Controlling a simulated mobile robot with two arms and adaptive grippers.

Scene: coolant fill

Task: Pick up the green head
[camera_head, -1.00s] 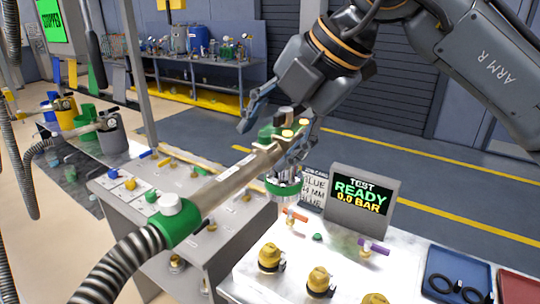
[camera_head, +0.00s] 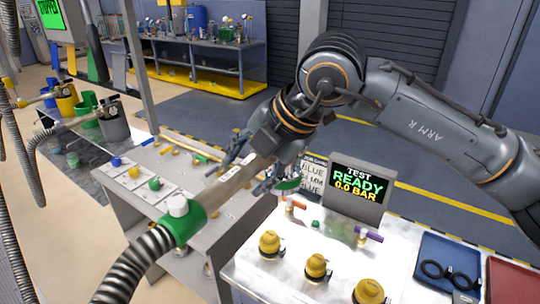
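The green head is a long grey-tan body with a green collar (camera_head: 190,222) and white cap, and a ribbed grey hose runs from it to the lower left. It lies slanted across the middle of the head view. My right gripper (camera_head: 248,170) reaches down to its far end, with one finger on each side of the body. The fingers look spread, and contact with the body is not clear. The gripper hides the far end; a bit of green shows below and right of it. My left gripper is not in view.
A test display (camera_head: 359,188) reading READY 0.0 BAR stands close to the right of my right gripper. Brass fittings (camera_head: 317,267) stand on the front bench, with blue and red trays at right. Other hosed heads and cups (camera_head: 113,124) stand at left.

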